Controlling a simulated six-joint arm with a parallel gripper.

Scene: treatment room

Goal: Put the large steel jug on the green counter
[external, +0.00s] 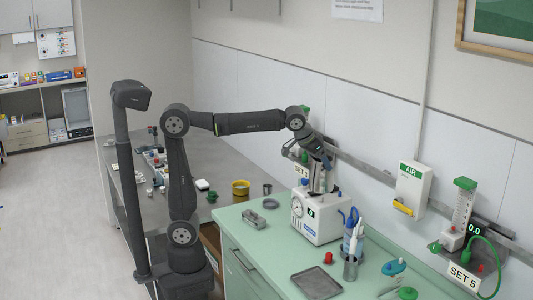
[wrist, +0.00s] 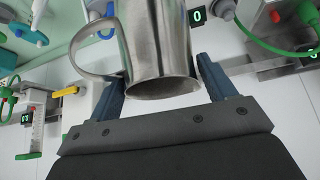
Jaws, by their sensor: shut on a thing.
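The large steel jug (wrist: 158,45) fills the top middle of the wrist view, its curved handle on the left. The blue fingers of my gripper (wrist: 162,78) stand on either side of the jug and are shut on it. In the external view my gripper (external: 320,160) points down with the jug (external: 318,182) just above or behind the white device; whether the jug touches anything there I cannot tell. The green counter (external: 268,243) runs across the lower middle and right of the external view.
The white device with a gauge (external: 318,222) stands under the gripper. On the counter are a grey tray (external: 316,282), a small metal dish (external: 253,218), a red item (external: 329,258) and a steel cup with blue-topped tools (external: 350,267). Wall rail units (external: 460,215) stand at right.

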